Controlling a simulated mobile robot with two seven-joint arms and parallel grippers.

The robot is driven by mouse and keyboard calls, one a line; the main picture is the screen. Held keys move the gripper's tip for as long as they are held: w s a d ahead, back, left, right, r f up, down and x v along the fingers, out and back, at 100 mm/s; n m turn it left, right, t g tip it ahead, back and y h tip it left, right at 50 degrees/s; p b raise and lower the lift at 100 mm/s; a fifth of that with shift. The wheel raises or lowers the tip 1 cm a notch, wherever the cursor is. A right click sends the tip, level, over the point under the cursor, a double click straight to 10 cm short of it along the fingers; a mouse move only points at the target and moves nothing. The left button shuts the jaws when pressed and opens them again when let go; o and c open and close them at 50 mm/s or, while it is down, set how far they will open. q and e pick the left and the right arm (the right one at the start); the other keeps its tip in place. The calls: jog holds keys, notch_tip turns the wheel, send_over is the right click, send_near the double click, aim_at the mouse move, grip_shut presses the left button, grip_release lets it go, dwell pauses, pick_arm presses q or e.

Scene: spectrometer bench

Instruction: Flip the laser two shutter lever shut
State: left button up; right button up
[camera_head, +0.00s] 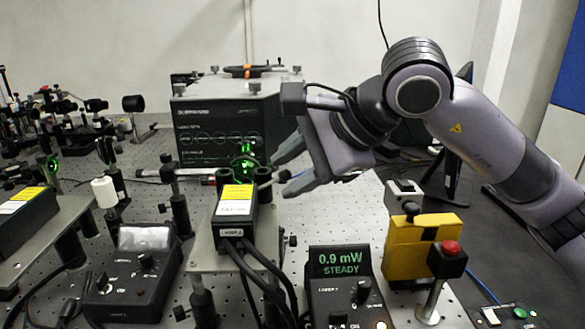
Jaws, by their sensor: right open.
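The black laser box with a yellow and white label (236,203) stands on a raised metal plate at centre; its small front tag is hard to read. Bright green light shows on a part (244,166) just behind its far end. A small dark part (263,176) sits there too; I cannot tell for sure whether it is the shutter lever or which way it stands. My right gripper (281,167) comes in from the right, open, its fingertips just right of these parts. Contact cannot be told. My left gripper is not in view.
A laser controller (340,262) reads 0.9 mW STEADY in front. A yellow box (408,250) and a red-topped button post (448,259) stand at right. A large dark instrument (212,133) stands behind. Another laser box (22,215) and a meter (133,275) are at left.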

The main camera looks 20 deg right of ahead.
jog(key=shift+w+f, duration=0.1)
jog(key=shift+w, duration=0.05)
grip_shut()
